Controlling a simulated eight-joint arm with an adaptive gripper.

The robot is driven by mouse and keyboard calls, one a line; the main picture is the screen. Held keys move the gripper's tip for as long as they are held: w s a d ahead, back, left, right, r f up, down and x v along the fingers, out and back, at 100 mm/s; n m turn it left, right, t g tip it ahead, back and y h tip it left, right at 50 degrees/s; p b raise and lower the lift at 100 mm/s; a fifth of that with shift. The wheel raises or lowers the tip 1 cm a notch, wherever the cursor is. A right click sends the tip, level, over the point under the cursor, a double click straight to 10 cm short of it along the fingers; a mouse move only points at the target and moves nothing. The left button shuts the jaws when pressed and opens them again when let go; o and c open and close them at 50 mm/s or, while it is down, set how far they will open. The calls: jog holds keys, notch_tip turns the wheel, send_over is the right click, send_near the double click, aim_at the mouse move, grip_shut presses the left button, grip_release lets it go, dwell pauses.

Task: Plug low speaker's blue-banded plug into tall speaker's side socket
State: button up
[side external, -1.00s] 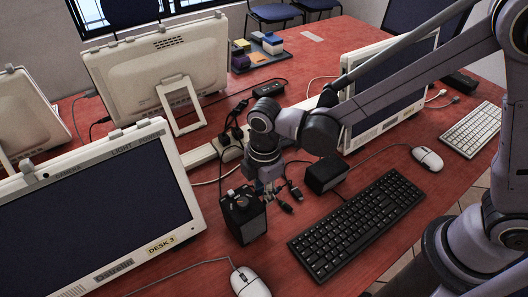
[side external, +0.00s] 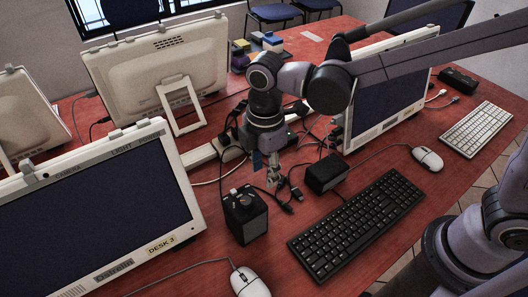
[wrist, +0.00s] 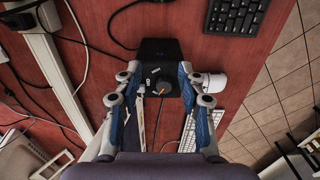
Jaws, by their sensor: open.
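The tall speaker (side external: 245,217) is a black upright box with small light and orange details on top. The low speaker (side external: 325,173) is a smaller black box to its right. Dark loose cable ends (side external: 291,194) lie on the desk between them; I cannot make out a blue band. My gripper (side external: 273,180) is open above the desk, between the speakers and nearer the tall one. In the wrist view its blue-padded fingers (wrist: 158,100) are apart, with a black box (wrist: 158,55), apparently the tall speaker, beyond and between them. I cannot make out the side socket.
A black keyboard (side external: 358,224) lies right of the speakers and a white mouse (side external: 250,282) in front. A monitor (side external: 95,215) stands at left, another (side external: 388,105) behind the low speaker. A power strip (side external: 200,155) and tangled cables lie behind my gripper.

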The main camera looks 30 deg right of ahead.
notch_tip(320, 180, up, 3)
jog(key=shift+r, duration=0.15)
jog(key=shift+c, duration=1.4)
jog(key=n, duration=0.5)
send_near(282, 180)
notch_tip(282, 180, down, 8)
jog(key=shift+f, duration=0.15)
grip_shut()
